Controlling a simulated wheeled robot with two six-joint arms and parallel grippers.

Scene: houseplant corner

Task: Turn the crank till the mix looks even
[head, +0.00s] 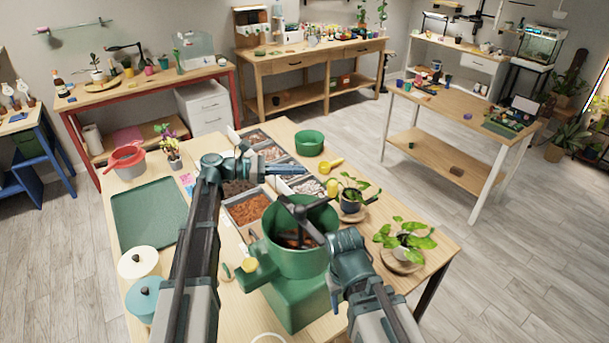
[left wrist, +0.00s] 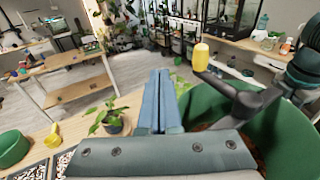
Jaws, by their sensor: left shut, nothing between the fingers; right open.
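The green mixer (head: 290,296) stands at the table's front, its drum open on top. A dark crank (head: 301,213) with a yellow knob (head: 333,187) sits over the drum; the knob also shows in the left wrist view (left wrist: 201,57). Brown mix (head: 291,241) shows partly inside; its evenness cannot be told. My left gripper (head: 302,170) is shut and empty, above the trays behind the drum and apart from the knob. It also shows in the left wrist view (left wrist: 160,75). My right gripper (head: 328,240) is open at the drum's right side, its fingers mostly hidden.
Trays of soil and stones, including one of orange-brown chips (head: 248,209), lie left of and behind the mixer. A green bowl (head: 309,143) and yellow scoop (head: 331,165) lie behind. Potted plants (head: 404,243) stand right. A green mat (head: 150,215) lies left.

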